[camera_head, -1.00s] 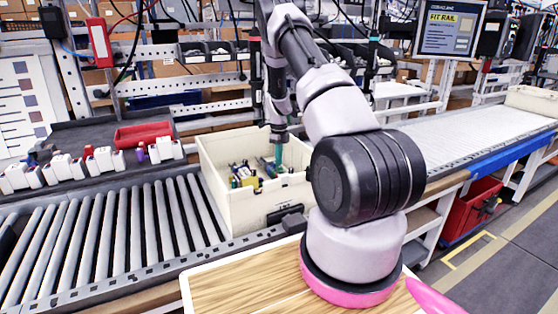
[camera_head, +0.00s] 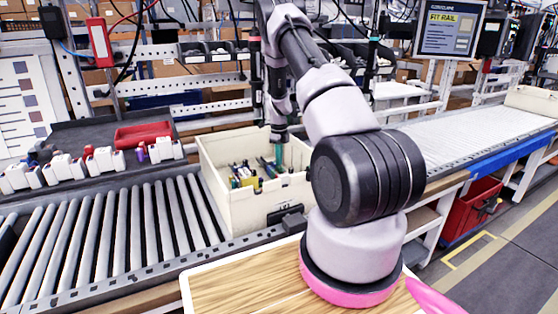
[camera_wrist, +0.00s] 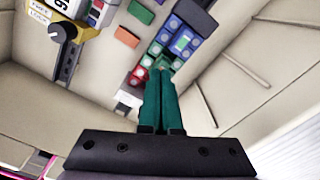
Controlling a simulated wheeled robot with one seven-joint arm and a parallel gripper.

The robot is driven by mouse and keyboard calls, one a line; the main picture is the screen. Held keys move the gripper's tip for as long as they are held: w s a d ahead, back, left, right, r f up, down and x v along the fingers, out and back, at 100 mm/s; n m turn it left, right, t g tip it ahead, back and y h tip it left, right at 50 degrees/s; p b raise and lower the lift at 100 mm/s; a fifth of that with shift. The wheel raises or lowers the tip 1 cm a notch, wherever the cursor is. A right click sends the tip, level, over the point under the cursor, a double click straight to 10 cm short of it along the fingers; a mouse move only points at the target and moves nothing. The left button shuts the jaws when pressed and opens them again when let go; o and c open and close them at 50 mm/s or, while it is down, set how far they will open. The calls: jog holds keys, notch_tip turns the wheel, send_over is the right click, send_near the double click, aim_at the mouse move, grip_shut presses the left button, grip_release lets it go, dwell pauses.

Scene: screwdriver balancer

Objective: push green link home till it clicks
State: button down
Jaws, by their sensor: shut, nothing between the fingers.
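My gripper (camera_wrist: 163,74) is shut and empty, its two teal fingers together and pointing down inside the cream crate (camera_head: 268,208). In the wrist view the fingertips lie over or against a row of coloured blocks (camera_wrist: 180,43) in blue, green, red and grey. A small green piece (camera_wrist: 155,49) shows in that row just beyond the fingertips. A separate green block (camera_wrist: 140,13) lies farther off, to the left. I cannot tell which green piece is the link, nor whether it is fully seated. The fingers hide part of the row.
A yellow meter with a dark knob (camera_wrist: 65,28) and a loose orange block (camera_wrist: 127,37) lie in the crate, left of the fingers. The crate walls stand close around. A roller conveyor (camera_head: 110,235) runs left of the crate. The monitor (camera_head: 450,28) reads "FIT RAIL".

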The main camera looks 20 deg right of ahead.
jog(key=shift+s+f, duration=0.2)
jog(key=shift+f, duration=0.4)
dwell(0.4)
jog(key=shift+r, duration=0.1)
jog(key=shift+w+r, duration=0.15)
jog(key=shift+r, duration=2.4)
